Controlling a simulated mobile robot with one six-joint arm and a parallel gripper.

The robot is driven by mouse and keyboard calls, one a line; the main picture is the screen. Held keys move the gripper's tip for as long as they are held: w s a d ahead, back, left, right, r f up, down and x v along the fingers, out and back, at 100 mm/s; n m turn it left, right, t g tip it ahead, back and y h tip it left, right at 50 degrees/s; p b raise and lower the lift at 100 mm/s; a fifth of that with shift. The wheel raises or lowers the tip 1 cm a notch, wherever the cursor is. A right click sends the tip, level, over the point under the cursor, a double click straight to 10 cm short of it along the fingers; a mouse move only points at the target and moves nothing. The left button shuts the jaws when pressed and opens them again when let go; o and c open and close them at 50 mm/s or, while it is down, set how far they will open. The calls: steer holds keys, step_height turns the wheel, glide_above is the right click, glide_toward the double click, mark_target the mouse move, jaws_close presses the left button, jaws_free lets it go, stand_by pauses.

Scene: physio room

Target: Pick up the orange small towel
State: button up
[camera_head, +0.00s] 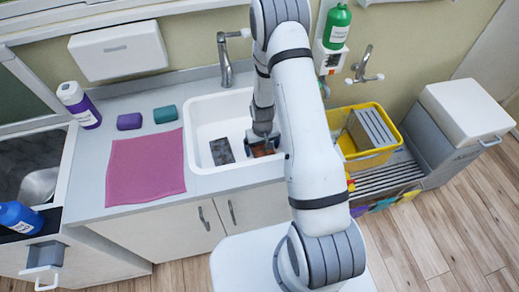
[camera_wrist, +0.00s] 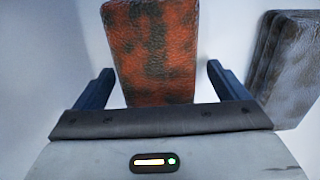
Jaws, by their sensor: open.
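The orange small towel (camera_head: 260,149) lies in the white sink basin (camera_head: 202,120), partly hidden by my arm in the head view. In the wrist view the towel (camera_wrist: 155,50) is an orange block with dark patches, standing between my two fingers. My gripper (camera_wrist: 160,75) is open, with one blue finger on each side of the towel and a visible gap at both sides. In the head view my gripper (camera_head: 263,140) reaches down into the basin over the towel; its fingertips are hard to make out there.
A dark grey folded cloth (camera_head: 222,151) lies in the basin, left of the towel; it shows at the right in the wrist view (camera_wrist: 290,65). The tap (camera_head: 225,60) stands behind the basin. A pink cloth (camera_head: 146,168) covers the counter left. A yellow tub (camera_head: 374,158) stands right.

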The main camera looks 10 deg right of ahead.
steer(key=c, duration=1.1)
steer(key=shift+r, duration=0.1)
steer(key=shift+c, duration=0.3)
